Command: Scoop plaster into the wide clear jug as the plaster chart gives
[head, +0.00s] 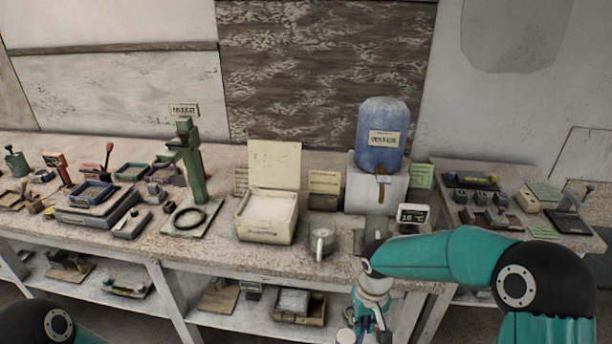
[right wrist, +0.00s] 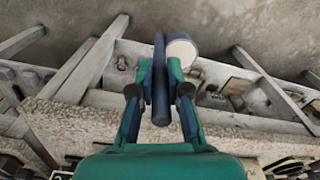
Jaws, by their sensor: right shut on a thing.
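My right gripper (right wrist: 160,90) is shut on the dark handle of a scoop (right wrist: 161,108). The round cup of the scoop shows a pale white face in the right wrist view; I cannot tell how full it is. In the head view my right gripper (head: 368,318) hangs low in front of the bench edge. A clear jug (head: 321,243) with a pale handle stands near the bench front. A second clear vessel (head: 372,226) is partly hidden by my right arm. An open-lidded box of white plaster (head: 268,210) stands left of the jug. My left gripper is out of view.
Pale cards (head: 324,183) stand behind the jugs, their text too small to read. A blue water container (head: 383,135) sits on a white block (head: 362,187). A 16 °C display (head: 413,217) is beside it. A green press (head: 192,165) stands left of the box.

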